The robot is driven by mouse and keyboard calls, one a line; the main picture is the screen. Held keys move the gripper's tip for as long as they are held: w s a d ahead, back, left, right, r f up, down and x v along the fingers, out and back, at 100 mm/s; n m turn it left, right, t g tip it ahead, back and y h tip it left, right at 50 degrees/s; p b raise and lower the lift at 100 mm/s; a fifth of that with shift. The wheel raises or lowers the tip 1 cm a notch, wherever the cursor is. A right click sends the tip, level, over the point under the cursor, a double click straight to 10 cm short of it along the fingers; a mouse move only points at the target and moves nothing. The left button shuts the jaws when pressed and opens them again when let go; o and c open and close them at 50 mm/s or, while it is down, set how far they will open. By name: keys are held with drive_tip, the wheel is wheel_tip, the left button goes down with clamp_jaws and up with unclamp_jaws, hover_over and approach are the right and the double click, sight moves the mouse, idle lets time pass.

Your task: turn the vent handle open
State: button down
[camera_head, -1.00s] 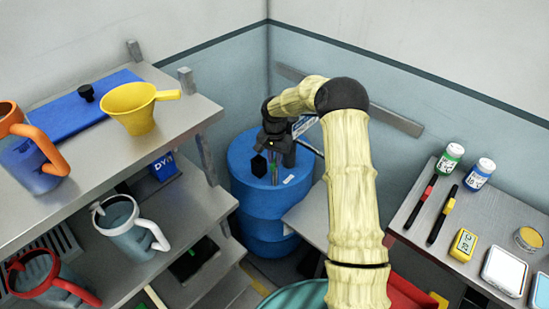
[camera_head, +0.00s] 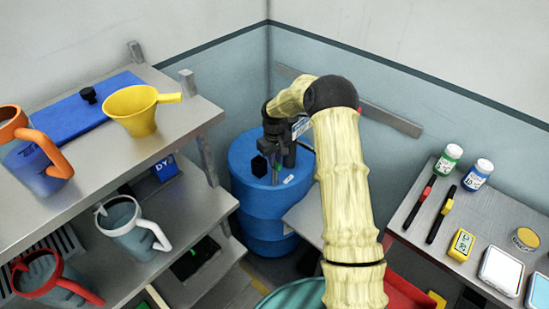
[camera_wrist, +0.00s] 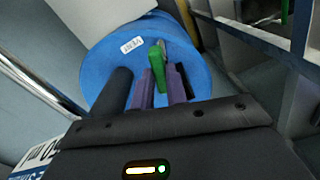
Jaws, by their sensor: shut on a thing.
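A blue drum (camera_head: 262,222) stands in the corner, with a white label reading VENT (camera_wrist: 132,45) on its top in the wrist view. The green vent handle (camera_wrist: 157,62) stands up from the drum top beside that label. My gripper (camera_wrist: 161,88) has its two purple fingers on either side of the handle's near end and is shut on it. A grey metal part shows just behind the handle in the wrist view.
A grey shelf unit (camera_head: 190,108) with a yellow scoop (camera_head: 138,112) and jugs stands left of the drum. A bench (camera_head: 480,225) with bottles and small boxes is at the right. Walls close in behind the drum.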

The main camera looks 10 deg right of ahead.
drive_tip(key=shift+n, duration=1.6)
drive_tip(key=c, duration=1.4)
unclamp_jaws()
wheel_tip(320, 180, up, 18)
drive_tip(key=b, duration=0.2)
drive_tip(key=shift+f, duration=0.25)
drive_tip(key=s+f+m+t, duration=0.2)
drive_tip(key=s+m, duration=0.5)
drive_tip(key=s, duration=2.2)
drive_tip(key=shift+s+f+t, duration=0.3)
drive_tip(key=shift+s+f, duration=0.1)
drive_tip(key=shift+f, duration=0.15)
